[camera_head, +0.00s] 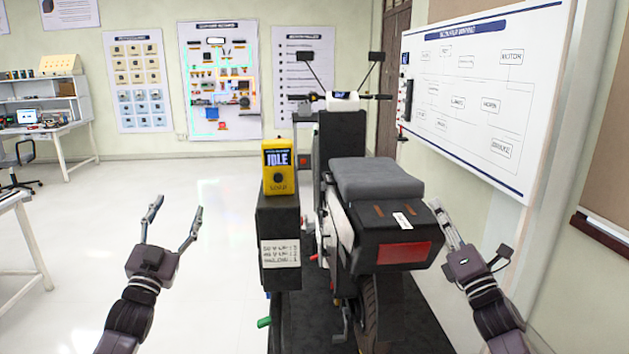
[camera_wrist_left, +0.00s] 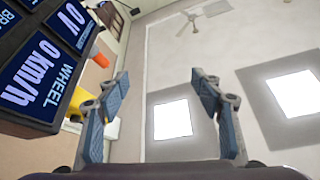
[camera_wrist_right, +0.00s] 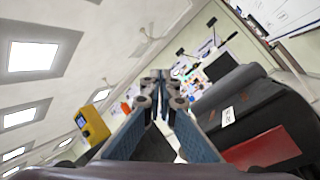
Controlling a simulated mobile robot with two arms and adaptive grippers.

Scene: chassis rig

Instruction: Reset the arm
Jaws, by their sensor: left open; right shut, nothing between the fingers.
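My left gripper (camera_head: 174,222) is raised over bare floor, left of the chassis rig, with its fingers wide apart and nothing between them. The open fingers also show in the left wrist view (camera_wrist_left: 160,95). My right gripper (camera_head: 437,206) is raised close to the right side of the rig's rear box, its fingers together and empty. In the right wrist view its fingertips (camera_wrist_right: 160,82) meet; I cannot tell whether it touches the rig. The rig (camera_head: 375,180) is a motorcycle-like frame with a grey seat, black rear box and red tail panel.
A yellow meter (camera_head: 279,168) reading IDLE sits on a black box (camera_head: 280,220) between my left gripper and the rig. A whiteboard (camera_head: 480,90) hangs on the right wall. Desks (camera_head: 50,128) stand at the left; the floor between is clear.

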